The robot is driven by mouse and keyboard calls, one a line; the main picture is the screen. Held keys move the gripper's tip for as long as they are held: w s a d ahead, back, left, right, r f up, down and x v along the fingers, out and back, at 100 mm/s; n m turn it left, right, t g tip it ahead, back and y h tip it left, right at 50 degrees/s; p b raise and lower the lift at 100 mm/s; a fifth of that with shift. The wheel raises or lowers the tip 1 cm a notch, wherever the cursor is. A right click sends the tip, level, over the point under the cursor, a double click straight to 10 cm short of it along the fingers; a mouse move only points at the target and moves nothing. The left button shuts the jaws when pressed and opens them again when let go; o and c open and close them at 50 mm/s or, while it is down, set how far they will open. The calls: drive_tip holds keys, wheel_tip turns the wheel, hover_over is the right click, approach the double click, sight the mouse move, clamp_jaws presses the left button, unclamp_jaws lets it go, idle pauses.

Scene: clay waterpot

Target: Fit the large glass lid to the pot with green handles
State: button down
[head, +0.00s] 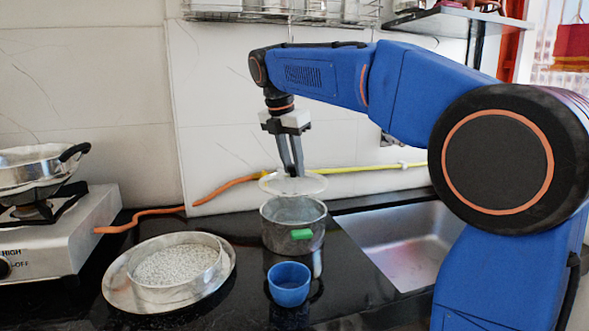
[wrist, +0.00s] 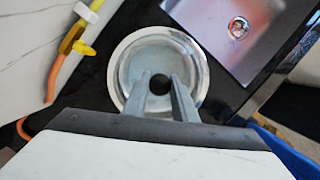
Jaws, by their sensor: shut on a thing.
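The large glass lid (head: 270,184) is a pale see-through disc in the head view, roughly level above the pot. My gripper (head: 294,174) points down and is shut on the lid's knob. The steel pot (head: 280,238) with a green handle (head: 302,234) stands upright on the black counter just below, with a small gap between its rim and the lid. In the wrist view my fingertips (wrist: 160,86) close on the dark knob at the middle of the lid (wrist: 126,68). The lid and pot overlap there, so their exact alignment is hard to tell.
A blue cup (head: 289,290) stands in front of the pot. A metal plate (head: 120,290) with a round pan of white grains (head: 180,265) lies to the left. The sink (head: 400,245) is at right, the stove (head: 60,240) at far left. A hose runs along the wall.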

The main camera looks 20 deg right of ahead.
drive_tip(key=shift+x, duration=1.05)
drive_tip(key=shift+s+a+f, duration=0.1)
drive_tip(key=shift+f, duration=0.7)
drive_tip(key=shift+s+a+f, duration=0.1)
drive_tip(key=shift+a+f, duration=0.05)
drive_tip(key=shift+f, duration=1.45)
drive_tip(key=shift+w+f, duration=0.1)
drive_tip(key=shift+f, duration=0.15)
drive_tip(key=c, duration=1.4)
unclamp_jaws()
drive_tip(key=shift+o, duration=0.2)
drive_tip(key=shift+r, duration=0.1)
drive_tip(key=v, duration=1.7)
drive_tip(key=shift+r, duration=0.15)
